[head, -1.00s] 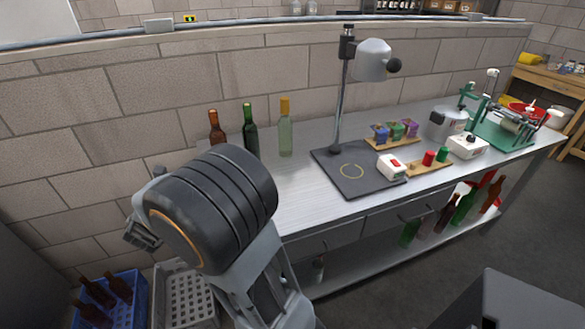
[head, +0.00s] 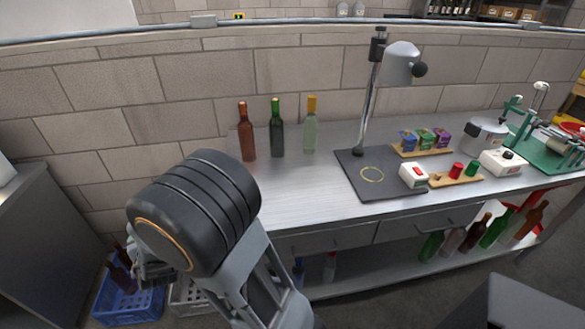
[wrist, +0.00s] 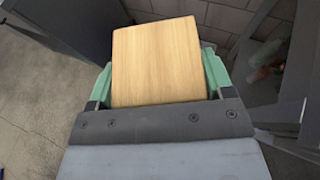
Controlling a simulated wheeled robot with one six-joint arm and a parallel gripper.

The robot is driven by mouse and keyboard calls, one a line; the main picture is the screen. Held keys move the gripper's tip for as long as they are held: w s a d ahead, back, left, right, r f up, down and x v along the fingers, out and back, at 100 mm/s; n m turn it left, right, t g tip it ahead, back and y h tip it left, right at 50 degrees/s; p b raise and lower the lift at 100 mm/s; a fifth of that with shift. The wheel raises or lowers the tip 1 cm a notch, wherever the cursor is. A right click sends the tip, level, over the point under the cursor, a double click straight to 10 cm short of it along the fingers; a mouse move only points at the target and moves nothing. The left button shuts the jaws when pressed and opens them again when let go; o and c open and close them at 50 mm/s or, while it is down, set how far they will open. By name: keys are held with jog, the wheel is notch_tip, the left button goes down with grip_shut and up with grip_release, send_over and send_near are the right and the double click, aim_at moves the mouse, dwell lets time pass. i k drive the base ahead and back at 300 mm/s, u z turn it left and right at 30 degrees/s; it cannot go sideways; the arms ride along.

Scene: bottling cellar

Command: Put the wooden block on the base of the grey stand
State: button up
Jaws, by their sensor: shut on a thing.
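The wooden block (wrist: 157,62) is light-coloured and fills the space between the green fingers of my gripper (wrist: 158,85) in the wrist view. My gripper is shut on it, and the floor and wall show behind it. In the head view my arm hides the block, and the gripper shows only in small part at the lower left. The ringed area is bare.
Three bottles (head: 277,135) stand at the back left of the steel table (head: 290,190). A white box with a red switch (head: 413,176) sits at the base's right edge. Packets on a board (head: 425,140) stand behind. Crates (head: 115,305) are on the floor at the lower left.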

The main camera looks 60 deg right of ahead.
aim_at(373, 174)
jog(key=u, duration=0.5)
jog(key=k, duration=1.25)
jog(key=z, duration=0.5)
